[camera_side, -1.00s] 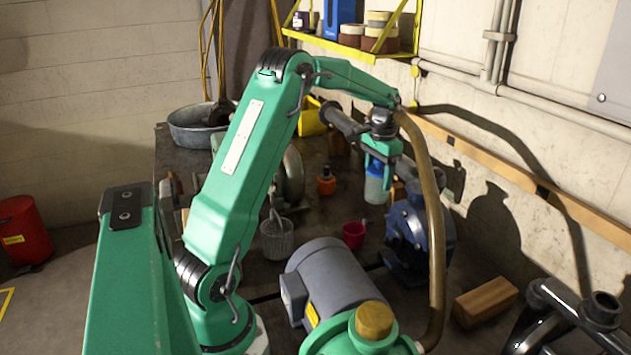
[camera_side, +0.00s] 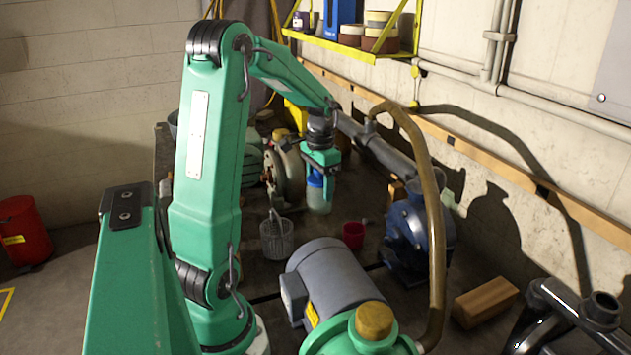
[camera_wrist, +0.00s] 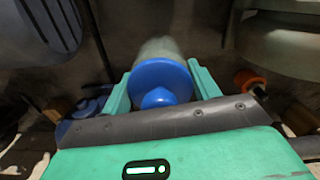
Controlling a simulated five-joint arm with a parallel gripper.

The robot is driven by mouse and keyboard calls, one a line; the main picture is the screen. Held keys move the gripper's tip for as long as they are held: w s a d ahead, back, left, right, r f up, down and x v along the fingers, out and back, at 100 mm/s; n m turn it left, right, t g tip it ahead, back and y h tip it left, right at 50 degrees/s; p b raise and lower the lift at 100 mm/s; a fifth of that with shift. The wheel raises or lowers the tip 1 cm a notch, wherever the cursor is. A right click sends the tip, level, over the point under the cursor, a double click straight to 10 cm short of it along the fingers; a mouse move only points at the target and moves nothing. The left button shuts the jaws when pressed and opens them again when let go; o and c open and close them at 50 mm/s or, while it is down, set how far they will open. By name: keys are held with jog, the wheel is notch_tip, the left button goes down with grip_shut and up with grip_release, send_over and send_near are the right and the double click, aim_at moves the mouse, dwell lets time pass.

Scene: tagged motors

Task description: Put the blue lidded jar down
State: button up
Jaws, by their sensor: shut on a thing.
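The jar (camera_side: 318,199) has a blue lid and a pale, see-through body. My gripper (camera_side: 318,178) is shut on it near the lid and holds it upright in the side view. In the wrist view the blue lid (camera_wrist: 160,82) with its round knob sits between the two green fingers of my gripper (camera_wrist: 162,88). The jar's body shows beyond the lid. I cannot tell how far the jar's base is from the bench.
A grey motor (camera_side: 330,275) is in front, a blue pump (camera_side: 415,235) to the right.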

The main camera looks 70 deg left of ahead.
jog(key=shift+s+d+f, duration=0.1)
jog(key=shift+s+d, duration=0.05)
jog(key=shift+s, duration=0.8)
jog(key=shift+f, duration=0.1)
jog(key=shift+f, duration=4.9)
jog(key=shift+f, duration=0.15)
jog(key=o, duration=1.1)
jog(key=shift+o, duration=0.2)
notch_tip(320, 180, up, 12)
jog(key=shift+r, duration=0.15)
